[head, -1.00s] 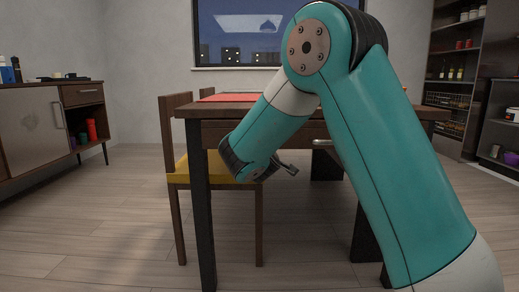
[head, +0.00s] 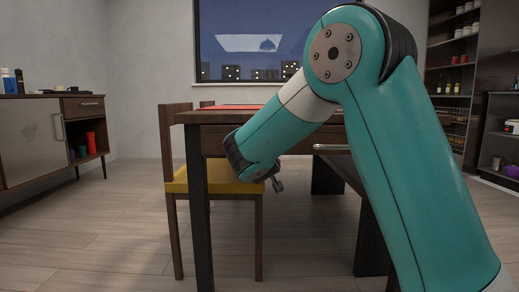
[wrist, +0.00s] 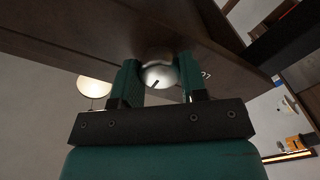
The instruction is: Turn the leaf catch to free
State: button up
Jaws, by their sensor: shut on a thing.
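The leaf catch (wrist: 160,73), a round silvery knob with a dark slot-like mark, sits on the dark underside of the wooden table (wrist: 100,35) in the wrist view. My gripper (wrist: 158,82) has one finger on each side of the knob and is shut on it. Small white lettering (wrist: 207,75) beside the right finger is partly hidden, so I cannot read it. In the head view my gripper (head: 277,184) is low beside the table (head: 245,116); I cannot make out the catch there.
A chair with a yellow seat (head: 215,187) stands at the table's left, close behind my gripper. A dark table leg (head: 201,220) is left of it. A metal handle (head: 331,147) sticks out at the table's front. The floor at left is clear.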

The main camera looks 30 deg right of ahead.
jog(key=shift+f, duration=0.1)
jog(key=o, duration=0.9)
jog(key=shift+s, duration=0.1)
jog(key=p+v, duration=0.1)
jog(key=v, duration=1.6)
jog(key=shift+s+a+p, duration=0.1)
jog(key=shift+a+p, duration=0.05)
jog(key=shift+p, duration=0.25)
